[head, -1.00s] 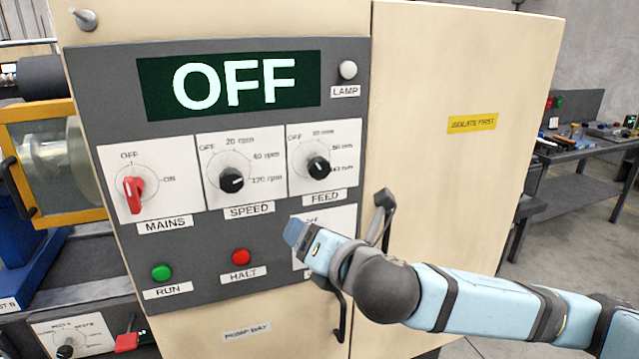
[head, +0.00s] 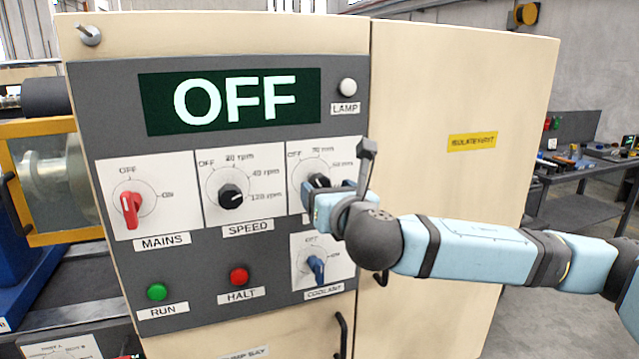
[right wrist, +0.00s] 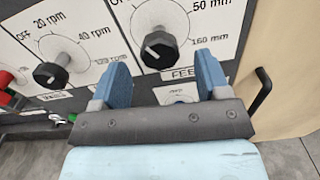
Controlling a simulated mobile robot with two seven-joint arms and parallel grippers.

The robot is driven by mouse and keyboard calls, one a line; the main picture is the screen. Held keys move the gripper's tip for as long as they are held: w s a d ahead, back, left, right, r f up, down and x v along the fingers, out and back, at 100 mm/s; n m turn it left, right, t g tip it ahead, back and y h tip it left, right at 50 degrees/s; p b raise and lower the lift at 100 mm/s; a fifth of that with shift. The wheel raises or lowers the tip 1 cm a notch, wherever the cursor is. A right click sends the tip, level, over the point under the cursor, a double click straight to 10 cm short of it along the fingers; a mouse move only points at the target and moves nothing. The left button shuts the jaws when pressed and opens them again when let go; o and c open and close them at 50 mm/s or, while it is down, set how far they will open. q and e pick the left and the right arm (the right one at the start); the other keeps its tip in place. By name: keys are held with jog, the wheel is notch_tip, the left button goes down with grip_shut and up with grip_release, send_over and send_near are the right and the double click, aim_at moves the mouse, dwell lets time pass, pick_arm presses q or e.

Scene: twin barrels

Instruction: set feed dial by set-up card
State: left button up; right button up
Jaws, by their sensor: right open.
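The feed dial's black knob (head: 318,181) is partly hidden behind my right gripper (head: 312,200) in the head view. In the right wrist view the knob (right wrist: 159,50) is clear, with 50 mm and 160 mm marks to its right. I cannot tell surely which mark its pointer meets. My right gripper (right wrist: 165,78) is open and empty. Its two blue fingers stand apart, just short of the knob and to either side of its line, with no visible contact. The display (head: 233,100) reads OFF. No set-up card is in view. My left gripper is not in view.
The speed dial (head: 232,196) is left of the feed dial, and the red mains switch (head: 131,209) farther left. The blue coolant knob (head: 316,268) is just below. Run (head: 157,292) and halt (head: 239,276) buttons are lower left.

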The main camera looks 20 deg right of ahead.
aim_at(322, 186)
jog(key=shift+w, duration=2.1)
jog(key=shift+c, duration=0.4)
jog(key=c, duration=0.8)
